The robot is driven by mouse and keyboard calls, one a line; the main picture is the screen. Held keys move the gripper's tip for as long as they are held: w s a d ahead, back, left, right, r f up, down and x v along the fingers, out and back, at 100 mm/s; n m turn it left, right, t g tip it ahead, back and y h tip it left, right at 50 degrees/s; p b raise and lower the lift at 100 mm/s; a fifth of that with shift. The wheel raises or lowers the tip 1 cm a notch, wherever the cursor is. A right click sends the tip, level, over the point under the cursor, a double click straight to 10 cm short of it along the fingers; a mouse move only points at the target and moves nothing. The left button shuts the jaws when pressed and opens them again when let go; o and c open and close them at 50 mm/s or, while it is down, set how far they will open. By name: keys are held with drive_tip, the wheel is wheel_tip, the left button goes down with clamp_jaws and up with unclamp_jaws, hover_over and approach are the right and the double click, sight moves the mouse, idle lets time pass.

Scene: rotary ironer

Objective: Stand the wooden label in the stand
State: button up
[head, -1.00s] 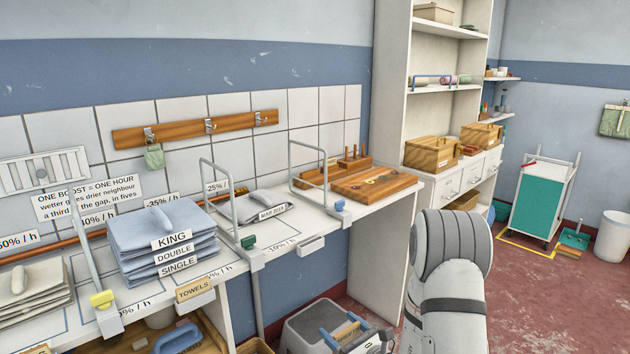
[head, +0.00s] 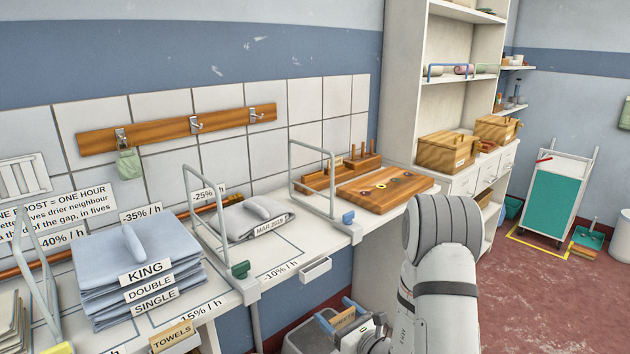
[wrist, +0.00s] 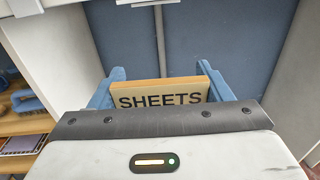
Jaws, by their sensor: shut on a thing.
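The wooden label (wrist: 160,92), marked SHEETS, is between the blue fingers of my gripper (wrist: 160,80) in the wrist view. My gripper is shut on it, lettering towards the wrist camera. In the head view the label (head: 343,320) shows small and partly hidden by the gripper, below the counter's front edge. A small white stand (head: 315,269) with no label in it is fixed at that edge, above and left of the gripper. Part of a white fitting shows at the top of the wrist view, too cropped to identify.
A TOWELS label (head: 172,336) stands at the counter edge, far left. Folded blue linen (head: 135,262) and a grey folded piece (head: 250,218) lie on the counter between metal hoops (head: 312,150).

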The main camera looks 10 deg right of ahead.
wheel_tip(320, 180, up, 17)
drive_tip(key=p, duration=1.7)
drive_tip(key=w+r+n+y+b, duration=0.1)
drive_tip(key=w+r, duration=2)
drive_tip(key=w, duration=0.4)
drive_tip(key=shift+w+g, duration=0.3)
drive_tip(key=shift+g, duration=0.1)
